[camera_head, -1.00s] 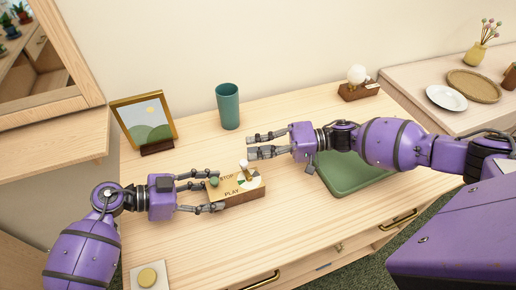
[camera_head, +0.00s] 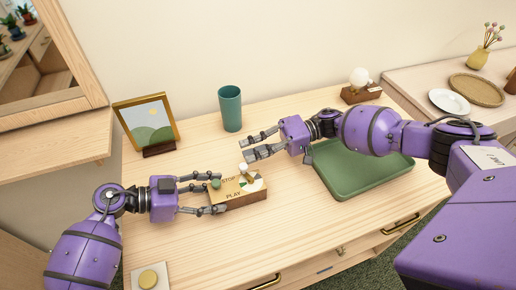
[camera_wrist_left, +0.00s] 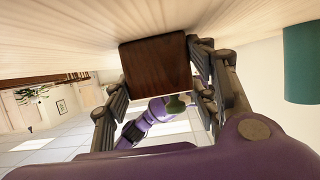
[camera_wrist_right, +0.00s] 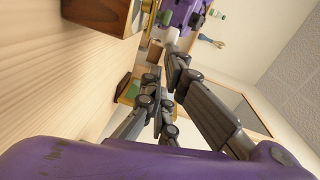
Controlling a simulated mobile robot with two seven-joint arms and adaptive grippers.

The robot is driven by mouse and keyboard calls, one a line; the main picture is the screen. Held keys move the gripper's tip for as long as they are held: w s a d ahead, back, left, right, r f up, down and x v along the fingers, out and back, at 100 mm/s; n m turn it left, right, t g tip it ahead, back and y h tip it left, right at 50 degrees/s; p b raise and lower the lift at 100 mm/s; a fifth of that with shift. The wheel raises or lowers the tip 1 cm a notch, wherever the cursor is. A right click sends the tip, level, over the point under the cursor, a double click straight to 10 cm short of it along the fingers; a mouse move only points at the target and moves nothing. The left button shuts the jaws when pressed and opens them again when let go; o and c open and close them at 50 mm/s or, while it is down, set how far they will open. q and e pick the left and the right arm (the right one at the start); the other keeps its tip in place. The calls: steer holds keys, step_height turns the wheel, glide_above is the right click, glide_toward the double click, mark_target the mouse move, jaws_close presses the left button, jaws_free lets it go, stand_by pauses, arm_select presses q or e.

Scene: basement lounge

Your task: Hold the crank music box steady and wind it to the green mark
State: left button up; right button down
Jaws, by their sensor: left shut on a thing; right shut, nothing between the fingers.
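The music box (camera_head: 240,194) is a wooden block on the desk. Its top reads STOP and PLAY and has a green knob (camera_head: 215,183), a dial with a green part and a crank with a white knob (camera_head: 243,168). My left gripper (camera_head: 222,193) is shut on the box, one finger along each side. In the left wrist view the box's dark brown end (camera_wrist_left: 158,67) sits between the fingers. My right gripper (camera_head: 246,146) is shut and empty, just behind the white knob. In the right wrist view the white knob (camera_wrist_right: 172,36) shows close beyond the fingers; contact is unclear.
A green tray (camera_head: 335,187) lies right of the box under my right arm. A teal cup (camera_head: 230,108) and a picture frame (camera_head: 147,124) stand behind. A lamp on a wooden base (camera_head: 360,92) is at the back right. A yellow button plate (camera_head: 150,278) lies at the front left.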

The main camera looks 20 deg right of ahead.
steer(key=shift+w+a+r+n+g, duration=0.1)
steer(key=shift+a+n+g, duration=0.2)
steer(key=shift+n+g, duration=0.25)
steer(key=shift+w+a+n+g, duration=0.1)
steer(key=shift+a+n+g, duration=0.2)
steer(key=shift+g, duration=0.4)
steer(key=shift+w+a+r+n+g, duration=0.1)
steer(key=shift+a+n+g, duration=0.2)
steer(key=shift+n+g, duration=0.25)
steer(key=shift+a, duration=0.2)
steer(key=shift+x, duration=1.05)
steer(key=shift+w, duration=0.15)
